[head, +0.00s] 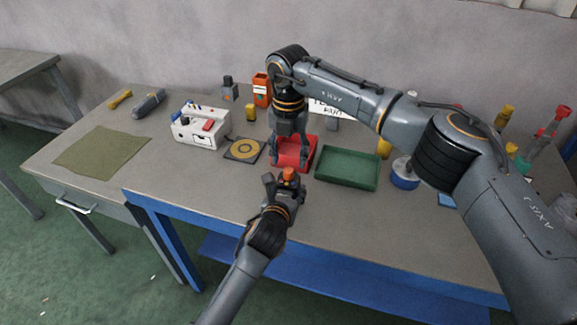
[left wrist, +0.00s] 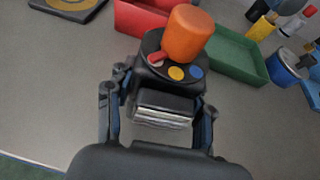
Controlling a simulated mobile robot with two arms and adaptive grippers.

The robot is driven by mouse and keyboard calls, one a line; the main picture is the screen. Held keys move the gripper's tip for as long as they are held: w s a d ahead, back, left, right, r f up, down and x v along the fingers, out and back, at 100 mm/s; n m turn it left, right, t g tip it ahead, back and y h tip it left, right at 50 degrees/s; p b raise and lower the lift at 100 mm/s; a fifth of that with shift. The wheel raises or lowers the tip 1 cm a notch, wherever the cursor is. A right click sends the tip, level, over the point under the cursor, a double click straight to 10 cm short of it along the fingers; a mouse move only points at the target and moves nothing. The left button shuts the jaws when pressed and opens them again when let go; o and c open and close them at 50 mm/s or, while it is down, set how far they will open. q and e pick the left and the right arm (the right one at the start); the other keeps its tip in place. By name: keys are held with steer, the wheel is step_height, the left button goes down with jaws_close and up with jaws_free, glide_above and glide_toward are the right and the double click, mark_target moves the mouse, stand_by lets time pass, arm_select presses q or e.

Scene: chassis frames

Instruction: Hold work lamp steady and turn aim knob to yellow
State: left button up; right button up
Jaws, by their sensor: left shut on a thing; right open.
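The work lamp (left wrist: 165,95) is a dark body with a silver front, and an orange knob (left wrist: 186,34) stands on its top. Red (left wrist: 157,58), yellow (left wrist: 176,73) and blue (left wrist: 196,71) marks lie in front of the knob; the red one looks elongated. My left gripper (left wrist: 160,120) is shut on the lamp body, one finger at each side. In the head view the orange knob (head: 288,174) shows above my left gripper (head: 283,190). My right gripper (head: 290,158) is open, points down and is just behind the knob, apparently empty.
A red tray (head: 305,140) lies behind the lamp and a green tray (head: 347,168) to its right. A dark mat with a yellow ring (head: 244,150) and a white box (head: 200,127) are to the left. A blue-and-white tin (head: 404,175) stands right. The front of the bench is clear.

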mark_target(288, 169)
steer(key=shift+f, duration=2)
jaws_close()
